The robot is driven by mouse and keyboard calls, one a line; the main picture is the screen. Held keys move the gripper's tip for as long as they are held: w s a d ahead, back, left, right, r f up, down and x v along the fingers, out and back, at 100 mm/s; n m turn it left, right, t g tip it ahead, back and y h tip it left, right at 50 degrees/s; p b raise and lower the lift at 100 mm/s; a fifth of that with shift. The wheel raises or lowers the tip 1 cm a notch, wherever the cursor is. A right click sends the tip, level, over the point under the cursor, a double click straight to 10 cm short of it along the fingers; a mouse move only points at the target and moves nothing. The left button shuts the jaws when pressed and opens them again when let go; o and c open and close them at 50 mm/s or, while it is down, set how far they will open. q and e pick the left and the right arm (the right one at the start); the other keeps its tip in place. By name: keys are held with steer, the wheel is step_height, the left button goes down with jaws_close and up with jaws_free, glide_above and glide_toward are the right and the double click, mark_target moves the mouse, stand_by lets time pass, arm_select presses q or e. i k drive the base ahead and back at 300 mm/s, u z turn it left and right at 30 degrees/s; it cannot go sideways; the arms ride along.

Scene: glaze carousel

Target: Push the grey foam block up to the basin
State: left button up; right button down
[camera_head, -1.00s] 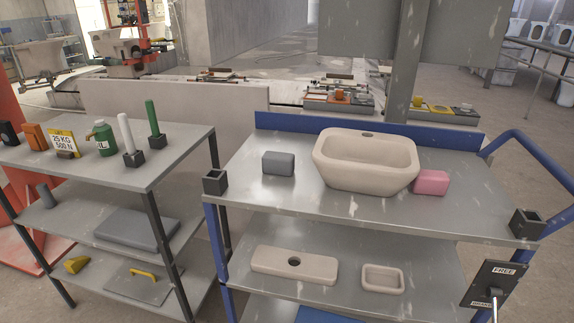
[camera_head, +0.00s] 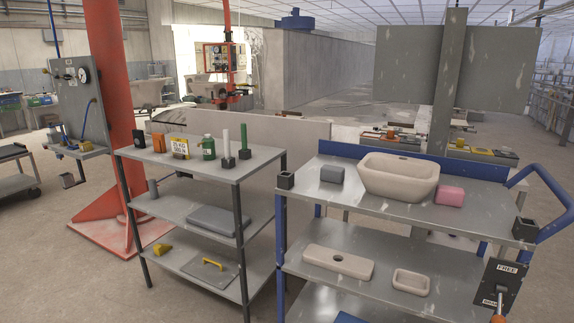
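The grey foam block (camera_head: 332,174) sits on the top shelf of the blue-framed cart, left of the basin, with a gap between them. The beige basin (camera_head: 398,180) stands upright in the middle of that shelf. A pink block (camera_head: 450,196) is close to the basin's right side. Neither of my grippers shows in the head view.
The cart's top shelf (camera_head: 370,205) has small black square holders at its front corners. A FREE-marked lever panel (camera_head: 503,285) is at front right. A grey rack (camera_head: 205,170) with bottles stands left. A red column (camera_head: 110,100) rises further left.

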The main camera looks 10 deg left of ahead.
mark_target(331, 173)
steer(key=u, duration=0.8)
steer(key=i, duration=0.8)
steer(key=u, duration=0.45)
